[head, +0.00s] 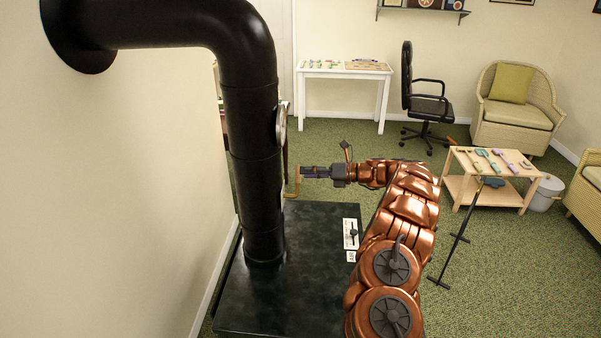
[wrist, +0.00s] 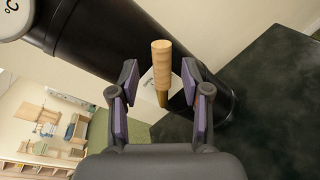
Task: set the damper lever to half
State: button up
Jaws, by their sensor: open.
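The damper lever has a light wooden grip (wrist: 162,62) on a thin brass-coloured stem, beside the black stovepipe (wrist: 115,45). In the head view the lever (head: 296,183) shows small and tan, to the right of the pipe (head: 252,150). My gripper (head: 312,172) reaches leftward to it above the stove. In the wrist view my gripper (wrist: 160,85) is open, with the wooden grip showing between its two purple-padded fingers and a gap on each side. A pale plate (wrist: 149,88) shows behind the lever; any markings on it cannot be read.
A round dial (head: 281,122) sits on the pipe. The dark stove top (head: 290,290) lies below, with a white plate and black knob (head: 351,233) at its right. A small wooden table (head: 463,190) with tools stands to the right.

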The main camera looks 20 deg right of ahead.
jog(key=v, duration=0.8)
jog(key=shift+s, duration=0.1)
